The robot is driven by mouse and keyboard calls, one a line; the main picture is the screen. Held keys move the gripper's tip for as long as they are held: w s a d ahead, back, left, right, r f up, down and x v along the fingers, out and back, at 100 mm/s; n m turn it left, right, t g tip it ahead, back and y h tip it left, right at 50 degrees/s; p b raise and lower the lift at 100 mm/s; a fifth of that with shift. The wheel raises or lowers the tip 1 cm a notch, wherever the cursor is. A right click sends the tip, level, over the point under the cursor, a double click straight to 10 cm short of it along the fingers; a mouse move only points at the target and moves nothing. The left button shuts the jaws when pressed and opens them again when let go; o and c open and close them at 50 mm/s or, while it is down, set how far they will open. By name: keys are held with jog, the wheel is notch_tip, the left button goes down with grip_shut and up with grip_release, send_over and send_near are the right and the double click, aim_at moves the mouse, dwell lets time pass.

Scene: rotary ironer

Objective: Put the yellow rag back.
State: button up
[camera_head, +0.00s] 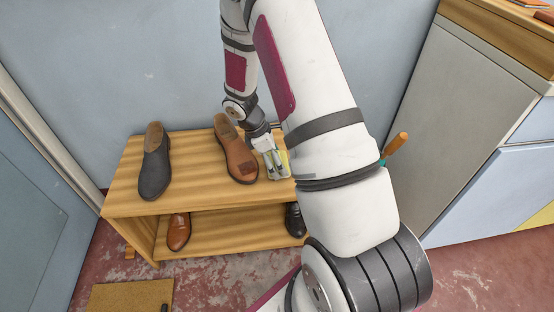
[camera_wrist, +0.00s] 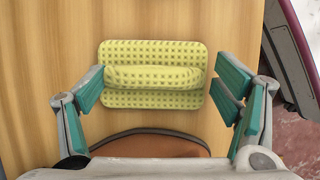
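The yellow rag (camera_wrist: 155,52), a dotted yellow-green cloth with a raised fold across it, lies flat on the wooden top of the shoe rack. In the head view the rag (camera_head: 284,172) lies just right of the brown shoe, partly hidden by my gripper (camera_head: 271,158). In the wrist view my gripper (camera_wrist: 155,92) is open, with one teal-padded finger at each side of the rag's fold. The fingers look apart from the fold, and nothing is held. I cannot tell how high the fingertips are above the rack.
The brown shoe (camera_head: 236,158) stands close beside my gripper, a dark shoe (camera_head: 155,164) farther left. The rack (camera_head: 125,195) has more shoes on its lower shelf. A wall is behind, a cabinet (camera_head: 480,120) at right, and a mat (camera_head: 125,297) on the floor.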

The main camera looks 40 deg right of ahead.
jog(key=shift+o, duration=0.5)
jog(key=shift+r, duration=0.1)
jog(key=shift+w+r, duration=0.1)
jog(key=shift+r, duration=0.25)
jog(key=s+a+r+m+p, duration=0.1)
jog(key=a+r+p, duration=0.15)
jog(key=r, duration=0.75)
jog(key=a+r+m+p, duration=0.2)
jog(key=a+r, duration=0.2)
jog(key=r, duration=0.7)
jog(key=s+a+r+m+t, duration=0.1)
jog(key=s+a+r+m, duration=0.15)
jog(key=s+r, duration=0.2)
jog(key=s+a+r+m, duration=0.1)
jog(key=s+a+r, duration=0.2)
jog(key=s+r, duration=0.15)
jog(key=s+a+r+m+y, duration=0.1)
jog(key=s+a, duration=0.3)
jog(key=s, duration=0.5)
jog(key=s+a+r+m+t+y, duration=0.1)
jog(key=s+a+r+m, duration=0.3)
jog(key=s, duration=0.6)
jog(key=shift+a+r+t+y, duration=0.25)
jog(key=shift+a+t+y, duration=0.05)
jog(key=shift+a+y, duration=0.45)
